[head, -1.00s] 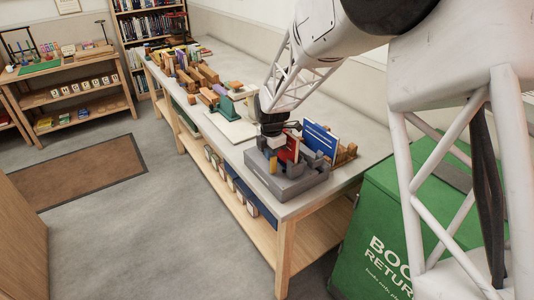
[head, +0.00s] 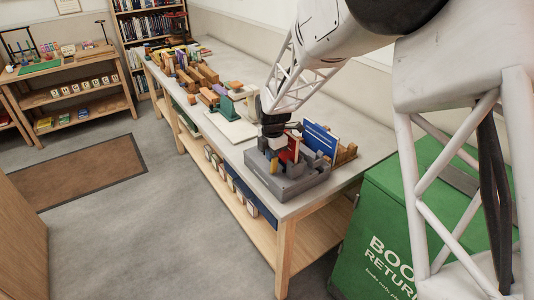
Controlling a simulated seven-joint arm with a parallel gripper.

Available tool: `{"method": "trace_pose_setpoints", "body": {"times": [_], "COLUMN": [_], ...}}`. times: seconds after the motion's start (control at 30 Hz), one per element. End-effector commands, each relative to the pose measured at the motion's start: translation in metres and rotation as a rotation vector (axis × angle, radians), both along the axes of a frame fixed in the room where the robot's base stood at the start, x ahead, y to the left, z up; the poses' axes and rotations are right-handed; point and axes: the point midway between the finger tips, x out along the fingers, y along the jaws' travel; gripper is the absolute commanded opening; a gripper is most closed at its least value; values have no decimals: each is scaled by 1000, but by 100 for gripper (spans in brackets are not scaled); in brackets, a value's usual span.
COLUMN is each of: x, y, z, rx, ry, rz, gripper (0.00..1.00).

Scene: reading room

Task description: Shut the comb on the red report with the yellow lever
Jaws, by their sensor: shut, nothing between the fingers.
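The grey binding machine (head: 288,188) stands on the near end of the long grey-topped table. The red report (head: 290,150) stands upright in it, partly hidden by my gripper. A small yellow piece, likely the yellow lever (head: 273,165), shows at the machine's left part; its position is too small to read. My gripper (head: 272,145) points down just above the machine's left back part, beside the red report. It is shut and empty. I cannot tell whether its tips touch the machine. The comb is too small to make out.
A blue board (head: 320,140) stands upright right behind the machine, with wooden blocks (head: 345,154) beside it. A white board with a green device (head: 228,110) lies farther along the table. A green book-return bin (head: 385,220) stands at the right, near the table end.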

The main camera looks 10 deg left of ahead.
Motion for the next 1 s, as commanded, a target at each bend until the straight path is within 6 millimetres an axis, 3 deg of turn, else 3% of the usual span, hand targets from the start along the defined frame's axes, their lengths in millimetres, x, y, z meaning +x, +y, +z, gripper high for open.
{"method": "trace_pose_setpoints", "body": {"times": [0.03, 1.0], "x": [-9, -6], "y": [-4, -2], "z": [-19, -9], "rx": [-13, -6], "ry": [29, 13], "rz": [0, 0], "gripper": [0, 0]}}
